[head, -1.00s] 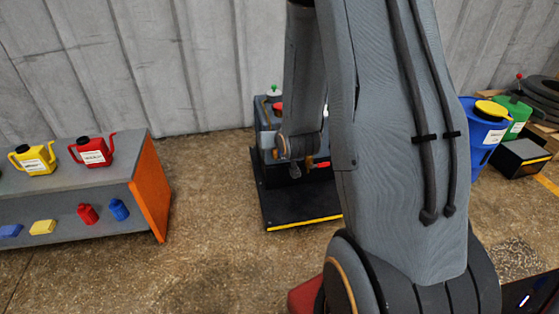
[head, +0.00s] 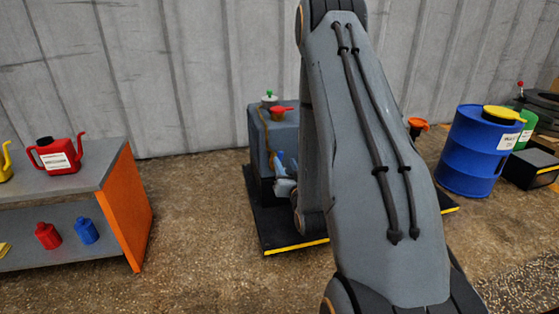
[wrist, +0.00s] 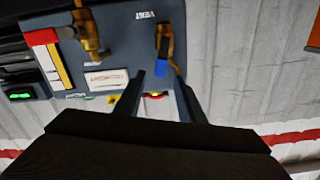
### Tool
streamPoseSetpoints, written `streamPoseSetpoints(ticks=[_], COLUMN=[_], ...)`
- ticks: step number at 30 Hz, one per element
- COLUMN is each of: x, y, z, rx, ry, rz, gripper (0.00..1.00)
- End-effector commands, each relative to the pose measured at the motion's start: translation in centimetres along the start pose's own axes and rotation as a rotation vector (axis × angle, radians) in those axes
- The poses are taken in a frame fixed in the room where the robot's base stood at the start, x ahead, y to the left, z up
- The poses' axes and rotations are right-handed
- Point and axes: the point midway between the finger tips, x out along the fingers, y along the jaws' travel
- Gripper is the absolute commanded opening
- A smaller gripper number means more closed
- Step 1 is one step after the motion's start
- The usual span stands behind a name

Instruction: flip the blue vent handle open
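The blue vent handle (wrist: 161,70) shows in the wrist view at the lower end of a brass valve (wrist: 165,42), beside the VENT lettering on a dark blue-grey panel (wrist: 125,40). My gripper (wrist: 160,78) is open and empty. Its two dark fingers point up at the panel, and the handle appears between and just beyond their tips. I cannot tell the exact gap, but no contact shows. In the head view the machine (head: 258,130) stands by the wall, and my arm hides its right part.
Another brass valve (wrist: 88,35) and a white label plate (wrist: 107,80) are left of the vent valve. In the head view, a shelf (head: 128,205) with cans stands left and a blue drum (head: 480,150) right. Floor between the shelf and the machine is clear.

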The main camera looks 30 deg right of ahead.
Motion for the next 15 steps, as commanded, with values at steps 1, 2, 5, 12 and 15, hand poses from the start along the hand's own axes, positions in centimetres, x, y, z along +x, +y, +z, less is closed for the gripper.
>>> streamPoseSetpoints(ticks=[1,2,5,12,15], x=[0.8,1.2,2.8,6.0,6.6], y=[0.0,0.0,-0.1,-0.1,-0.1], z=[0.0,0.0,0.1,0.1,0.1], rx=[-0.001,-0.001,-0.002,-0.001,0.0], ry=[0.004,0.004,0.004,0.001,-0.001], rz=[-0.002,-0.002,-0.003,-0.002,-0.001], gripper=[0.36,0.36,0.36,0.36,0.36])
